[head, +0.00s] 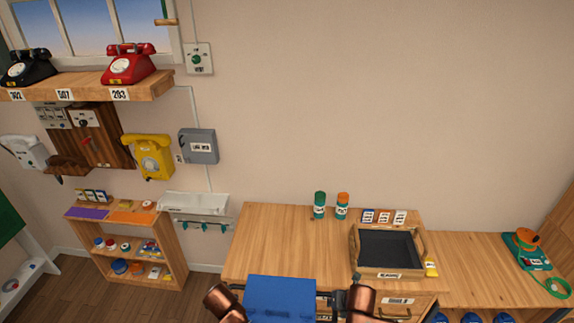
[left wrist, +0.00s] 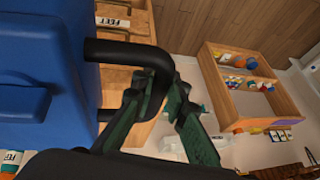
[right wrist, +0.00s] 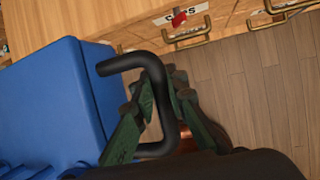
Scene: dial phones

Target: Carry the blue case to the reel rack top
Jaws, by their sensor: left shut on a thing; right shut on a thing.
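The blue case (head: 281,298) is at the bottom centre of the head view, in front of the wooden bench. It also fills the left of the left wrist view (left wrist: 40,70) and the right wrist view (right wrist: 50,100). My left gripper (left wrist: 165,100) is shut on one black side handle (left wrist: 130,50). My right gripper (right wrist: 160,90) is shut on the opposite black handle (right wrist: 125,65). What I take as the reel rack (head: 178,262) stands at lower left, with small round reels on its shelves. Its top has purple and orange patches (head: 88,213) and small boxes at the back.
The bench (head: 270,225) holds a black-lined tray (head: 352,262), green and orange bottles and small cards. A white wall tray (head: 195,203) hangs between rack and bench. Phones hang above the rack. Wooden floor (head: 60,292) lies open in front of the rack.

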